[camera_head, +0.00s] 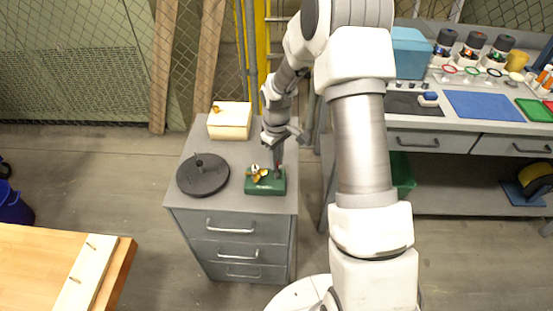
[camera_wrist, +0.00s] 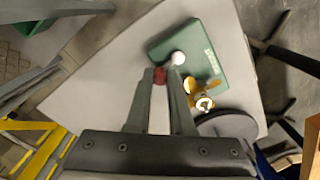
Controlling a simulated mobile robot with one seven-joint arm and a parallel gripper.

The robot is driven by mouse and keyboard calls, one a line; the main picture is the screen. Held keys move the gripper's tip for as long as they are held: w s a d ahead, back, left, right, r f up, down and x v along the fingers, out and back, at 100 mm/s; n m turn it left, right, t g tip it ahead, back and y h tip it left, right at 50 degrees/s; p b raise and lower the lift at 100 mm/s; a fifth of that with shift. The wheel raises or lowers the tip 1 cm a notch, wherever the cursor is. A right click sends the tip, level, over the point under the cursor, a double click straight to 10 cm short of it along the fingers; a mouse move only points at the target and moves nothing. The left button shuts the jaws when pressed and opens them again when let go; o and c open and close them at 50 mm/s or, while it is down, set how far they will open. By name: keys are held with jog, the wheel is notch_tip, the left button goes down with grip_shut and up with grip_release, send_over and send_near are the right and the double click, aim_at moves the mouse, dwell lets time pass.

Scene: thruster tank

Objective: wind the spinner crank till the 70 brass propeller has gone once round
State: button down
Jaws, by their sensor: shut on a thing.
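The spinner is a green base (camera_head: 265,187) on top of the grey drawer cabinet; it also shows in the wrist view (camera_wrist: 210,50). The brass propeller (camera_head: 257,174) stands at the base's left part in the head view, and near the base's edge in the wrist view (camera_wrist: 201,95). My gripper (camera_head: 278,168) reaches down over the base's right part. In the wrist view my gripper (camera_wrist: 160,76) is shut on the red crank knob (camera_wrist: 160,75). A white round part (camera_wrist: 178,58) sits just beside the knob. The rest of the crank is mostly hidden by the fingers.
A black round turntable-like disc (camera_head: 203,176) with a small post lies left of the spinner. A cream box (camera_head: 230,121) with a brass-coloured piece on top stands behind. The cabinet top's front strip is clear. A workbench (camera_head: 450,123) stands to the right.

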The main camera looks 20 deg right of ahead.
jog(key=c, duration=0.8)
grip_release()
notch_tip(320, 180, up, 18)
jog(key=p, duration=0.2)
jog(key=shift+f, duration=0.25)
jog(key=s+r+m+t+p, duration=0.2)
jog(key=s+r+m+t, duration=0.1)
jog(key=s+r, duration=0.9)
jog(key=s+a+r+m+t, duration=0.1)
jog(key=s+r, duration=0.4)
jog(key=s, duration=0.9)
jog(key=m+t+p, duration=0.1)
jog(key=m, duration=0.1)
jog(key=shift+m+t, duration=0.3)
